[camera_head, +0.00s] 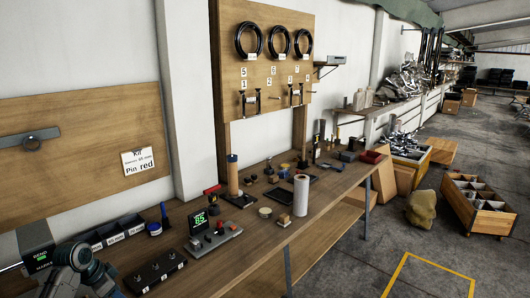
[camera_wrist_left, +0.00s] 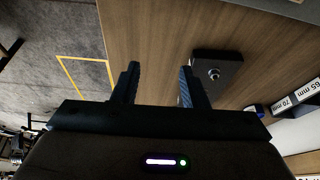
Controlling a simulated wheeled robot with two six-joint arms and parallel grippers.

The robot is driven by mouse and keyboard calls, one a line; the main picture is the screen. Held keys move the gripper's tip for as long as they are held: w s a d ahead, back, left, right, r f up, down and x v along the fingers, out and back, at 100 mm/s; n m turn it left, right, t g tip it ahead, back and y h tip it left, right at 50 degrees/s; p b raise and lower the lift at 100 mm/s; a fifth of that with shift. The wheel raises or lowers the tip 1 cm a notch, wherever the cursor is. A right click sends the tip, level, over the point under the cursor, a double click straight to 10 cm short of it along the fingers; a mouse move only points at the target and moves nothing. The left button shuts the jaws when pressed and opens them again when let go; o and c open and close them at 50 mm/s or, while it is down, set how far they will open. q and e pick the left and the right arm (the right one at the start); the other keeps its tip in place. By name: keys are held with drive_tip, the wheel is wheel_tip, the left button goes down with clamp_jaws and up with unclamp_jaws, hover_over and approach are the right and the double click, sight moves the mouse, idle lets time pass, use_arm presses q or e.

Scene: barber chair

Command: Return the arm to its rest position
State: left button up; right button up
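My left arm shows at the lower left corner of the head view, over the near end of the workbench (camera_head: 262,232); its fingertips are out of that view. In the left wrist view my left gripper (camera_wrist_left: 157,80) has its two fingers apart with nothing between them. Behind the fingers are the wooden bench top (camera_wrist_left: 155,40) and the floor beside it. A dark box with a round knob (camera_wrist_left: 214,74) lies on the bench just right of the right finger, apart from it as far as I can tell. My right gripper shows in neither view.
Labelled bins (camera_head: 108,232), a black switch box (camera_head: 155,272) and a device with a green display (camera_head: 205,224) stand near my left arm. A white roll (camera_head: 301,195) stands further along. Open floor with a yellow outline (camera_head: 432,262) lies right of the bench.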

use_arm(q)
drive_tip(key=s+d+f, duration=0.2)
drive_tip(key=f, duration=0.1)
drive_tip(key=s+d+f, duration=0.1)
drive_tip(key=shift+d+f, duration=0.2)
drive_tip(key=shift+f, duration=0.05)
drive_tip(key=s+d+f+n+y, duration=0.1)
drive_tip(key=s+d+f, duration=0.25)
drive_tip(key=s, duration=0.35)
drive_tip(key=s+d+f+n+y, duration=0.1)
drive_tip(key=s+d+f, duration=0.2)
drive_tip(key=s+d, duration=0.35)
drive_tip(key=s+d+r+n+y, duration=0.1)
drive_tip(key=s+d+r+n, duration=0.1)
drive_tip(key=s, duration=0.8)
drive_tip(key=s+d+r+n, duration=0.2)
drive_tip(key=s+n, duration=0.1)
drive_tip(key=s, duration=0.7)
drive_tip(key=a+f+g, duration=0.1)
drive_tip(key=a+f, duration=0.2)
drive_tip(key=f, duration=2.9)
drive_tip(key=s+a+f+g, duration=0.1)
drive_tip(key=s+f, duration=1.7)
drive_tip(key=shift+s+a+b, duration=0.15)
drive_tip(key=shift+s+b, duration=0.2)
drive_tip(key=shift+s, duration=0.05)
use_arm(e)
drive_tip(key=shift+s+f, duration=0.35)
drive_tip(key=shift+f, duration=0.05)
